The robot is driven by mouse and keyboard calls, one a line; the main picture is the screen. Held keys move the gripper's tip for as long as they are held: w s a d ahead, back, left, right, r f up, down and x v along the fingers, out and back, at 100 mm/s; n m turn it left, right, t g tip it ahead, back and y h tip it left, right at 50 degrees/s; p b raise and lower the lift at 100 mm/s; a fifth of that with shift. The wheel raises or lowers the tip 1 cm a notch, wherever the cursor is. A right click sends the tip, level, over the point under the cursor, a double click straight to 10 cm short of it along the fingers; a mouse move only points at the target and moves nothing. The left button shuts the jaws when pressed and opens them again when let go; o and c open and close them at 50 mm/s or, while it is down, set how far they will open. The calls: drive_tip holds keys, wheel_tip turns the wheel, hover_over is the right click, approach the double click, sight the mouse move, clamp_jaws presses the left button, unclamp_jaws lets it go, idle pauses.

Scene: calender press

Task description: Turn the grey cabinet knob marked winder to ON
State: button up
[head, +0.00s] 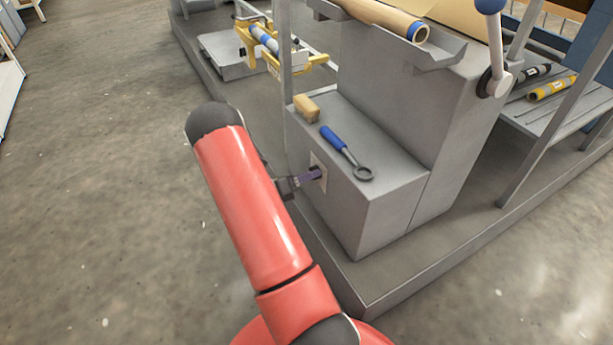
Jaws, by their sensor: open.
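The grey cabinet (395,205) stands on a grey platform, right of my red arm. A small light plate (322,185) is on its left-facing side. The knob is not clearly visible; a small dark shape at the plate is mostly covered by my gripper. My gripper (315,174) is open, with its fingertips close to the plate. I cannot tell whether the fingers are around the knob or touching it. The winder marking and the knob's setting cannot be read from here.
A blue-handled ring tool (346,152) and a tan block (306,108) lie on the cabinet top. A white lever with a blue ball (496,45) stands upper right. A yellow frame (270,50) is behind. The floor at left is clear.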

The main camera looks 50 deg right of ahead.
drive_tip(key=c, duration=1)
drive_tip(key=shift+m, duration=0.3)
drive_tip(key=shift+w+f+m+b, duration=0.1)
drive_tip(key=shift+m+b, duration=4.8)
drive_tip(key=shift+m, duration=3.7)
